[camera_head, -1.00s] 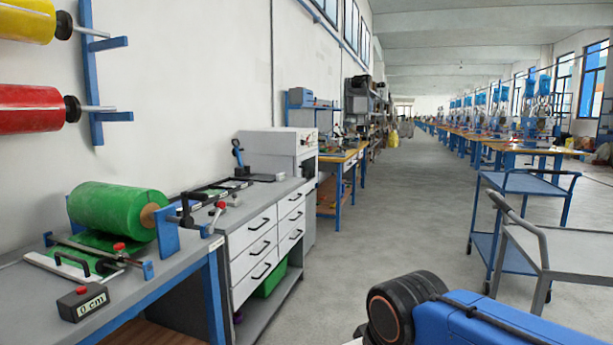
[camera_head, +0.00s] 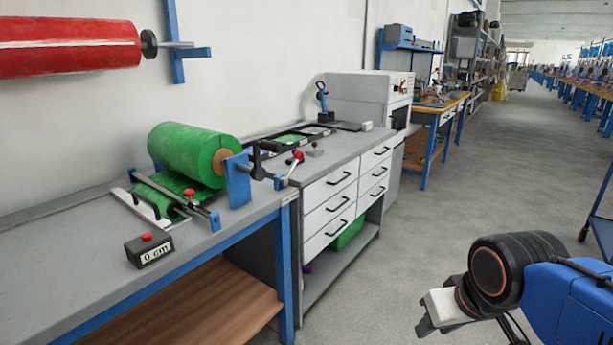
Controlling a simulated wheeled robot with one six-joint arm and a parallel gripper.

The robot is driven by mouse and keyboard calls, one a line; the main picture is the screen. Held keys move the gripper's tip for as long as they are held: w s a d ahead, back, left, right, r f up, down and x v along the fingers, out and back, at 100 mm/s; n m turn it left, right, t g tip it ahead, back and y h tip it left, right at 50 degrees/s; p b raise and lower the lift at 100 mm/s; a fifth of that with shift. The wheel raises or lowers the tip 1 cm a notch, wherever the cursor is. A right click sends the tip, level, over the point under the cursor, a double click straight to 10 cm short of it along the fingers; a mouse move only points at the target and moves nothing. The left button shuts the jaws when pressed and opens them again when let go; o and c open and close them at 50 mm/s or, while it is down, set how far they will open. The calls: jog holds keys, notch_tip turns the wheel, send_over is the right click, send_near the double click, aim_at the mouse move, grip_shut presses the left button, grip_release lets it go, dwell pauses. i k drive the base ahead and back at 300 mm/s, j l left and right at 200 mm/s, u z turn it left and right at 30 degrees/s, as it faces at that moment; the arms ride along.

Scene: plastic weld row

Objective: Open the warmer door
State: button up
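A white box-shaped machine (camera_head: 358,92), which looks like the warmer, stands at the far end of the grey workbench against the wall. Small controls show high on its right-hand face. That face is seen at a steep angle, so I cannot make out the door or how it stands. My gripper (camera_head: 428,322) is at the lower right, in front of my black and blue arm. It is far from the machine and over the floor. Its fingers are too small and turned too far to tell whether they are open, and nothing shows in them.
White drawers (camera_head: 330,205) with black handles front the bench beyond. A blue trolley (camera_head: 597,220) stands at the right edge. The grey aisle floor (camera_head: 480,175) is clear.

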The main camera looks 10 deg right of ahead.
aim_at(388, 109)
jog(key=i+l, duration=0.35)
jog(key=i, duration=0.2)
jog(key=i+l+z, duration=0.1)
jog(key=i+l, duration=0.25)
jog(key=i, duration=0.2)
jog(key=i+l, duration=0.3)
jog(key=i, duration=0.25)
